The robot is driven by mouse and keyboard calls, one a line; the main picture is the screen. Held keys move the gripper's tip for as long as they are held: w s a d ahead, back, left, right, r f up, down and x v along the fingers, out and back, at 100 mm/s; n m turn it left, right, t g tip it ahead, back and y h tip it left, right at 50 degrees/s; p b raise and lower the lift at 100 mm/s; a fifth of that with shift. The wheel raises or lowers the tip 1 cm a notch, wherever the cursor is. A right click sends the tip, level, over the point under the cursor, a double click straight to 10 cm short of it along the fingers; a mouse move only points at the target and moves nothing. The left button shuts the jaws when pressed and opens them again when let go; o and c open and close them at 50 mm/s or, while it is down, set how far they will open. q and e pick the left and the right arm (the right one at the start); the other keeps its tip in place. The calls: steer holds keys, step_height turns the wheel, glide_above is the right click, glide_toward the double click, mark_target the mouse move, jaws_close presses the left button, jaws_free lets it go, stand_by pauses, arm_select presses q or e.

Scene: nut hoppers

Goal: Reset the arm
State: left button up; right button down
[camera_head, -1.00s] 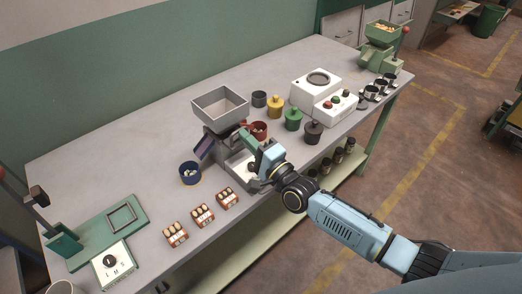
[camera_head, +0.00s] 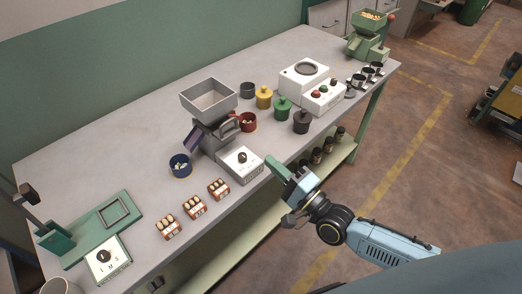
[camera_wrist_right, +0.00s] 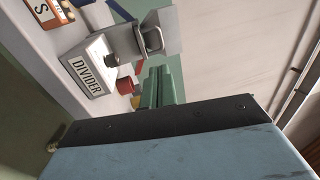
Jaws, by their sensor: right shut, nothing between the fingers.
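My right gripper (camera_head: 274,166) is shut and empty, with green fingers. It is in front of the table's near edge, to the right of the divider's white control box. The gripper's green fingers also show in the right wrist view (camera_wrist_right: 161,88). The divider (camera_head: 212,120) is a grey machine with a square hopper on top and a white box with a black knob (camera_head: 242,158) at its front. In the right wrist view its box carries the label DIVIDER (camera_wrist_right: 88,75). My left gripper is not in view.
The table (camera_head: 120,150) holds a blue bowl (camera_head: 180,165), a red cup (camera_head: 248,122), several lidded pots, small nut packs (camera_head: 194,206), a white machine (camera_head: 303,78) and a green mill (camera_head: 367,45). A green press plate (camera_head: 95,225) lies at left. Dark jars stand on the lower shelf.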

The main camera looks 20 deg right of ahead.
steer(key=s+d+f+n+g+h, duration=0.2)
steer(key=s+f+n+g, duration=0.1)
steer(key=f, duration=0.7)
steer(key=s+d+f+n+g+h, duration=0.2)
steer(key=s+d+f, duration=0.15)
steer(key=f, duration=0.65)
steer(key=s+d+f+n+g+h, duration=0.2)
steer(key=s+f+n+g, duration=0.1)
steer(key=f, duration=0.7)
steer(key=s+f+n+g+h, duration=0.1)
steer(key=s+f+n+g, duration=0.1)
steer(key=s+f, duration=0.3)
steer(key=s+f+n+g, duration=0.3)
steer(key=s+f+g, duration=0.1)
steer(key=s, duration=1)
steer(key=s+f+n+g+h, duration=0.1)
steer(key=s+f+n+g, duration=0.1)
steer(key=s+f, duration=0.4)
steer(key=s+g, duration=0.1)
steer(key=s, duration=0.3)
steer(key=shift+s+f+h, duration=0.15)
steer(key=shift+f+h, duration=0.15)
steer(key=shift+f, duration=0.05)
